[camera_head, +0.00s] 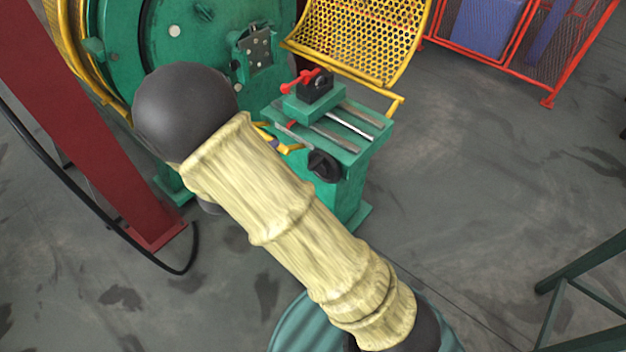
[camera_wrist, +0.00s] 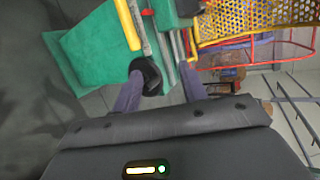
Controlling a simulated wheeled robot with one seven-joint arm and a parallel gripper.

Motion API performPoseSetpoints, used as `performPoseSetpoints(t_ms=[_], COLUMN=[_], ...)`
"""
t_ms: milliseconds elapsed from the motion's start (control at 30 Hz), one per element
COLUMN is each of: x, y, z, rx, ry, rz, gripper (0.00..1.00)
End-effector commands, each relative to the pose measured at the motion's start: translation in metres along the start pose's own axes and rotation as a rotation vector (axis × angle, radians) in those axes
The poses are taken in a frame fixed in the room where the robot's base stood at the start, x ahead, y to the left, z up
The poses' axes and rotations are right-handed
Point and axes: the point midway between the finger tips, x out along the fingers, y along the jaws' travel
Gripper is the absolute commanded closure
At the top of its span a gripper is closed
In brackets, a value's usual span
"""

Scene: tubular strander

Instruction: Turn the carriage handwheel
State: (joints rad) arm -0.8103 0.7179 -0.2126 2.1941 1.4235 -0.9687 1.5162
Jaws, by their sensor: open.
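The carriage handwheel (camera_head: 324,165) is a small black wheel on the near end face of the green carriage bed (camera_head: 352,158). In the wrist view the handwheel (camera_wrist: 151,76) lies beyond and between the fingers, closer to the left finger and partly overlapped by its tip. My gripper (camera_wrist: 160,84) is open, with two purple-grey fingers apart and nothing held. I cannot tell whether the left finger touches the wheel.
A red-handled clamp (camera_head: 308,79) sits on the carriage top. A yellow mesh guard (camera_head: 362,38) stands behind it, and a red-framed fence (camera_head: 548,50) at upper right. A dark red post (camera_head: 95,130) and a black cable (camera_head: 100,222) are at left. The floor right of the bed is clear.

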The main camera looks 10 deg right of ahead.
Motion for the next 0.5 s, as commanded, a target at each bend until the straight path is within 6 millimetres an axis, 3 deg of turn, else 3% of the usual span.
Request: performPoseSetpoints(t_ms=[33,200,333,500], x=[0.006,0.003,-0.006,-0.017], y=[0.030,0.076,0.105,0.121], z=[-0.005,-0.022,-0.035,-0.045], rx=[0.052,0.254,0.388,0.488], ry=[0.021,0.084,0.106,0.111], rz=[-0.047,-0.234,-0.376,-0.487], gripper=[0.57,0.57,0.57,0.57])
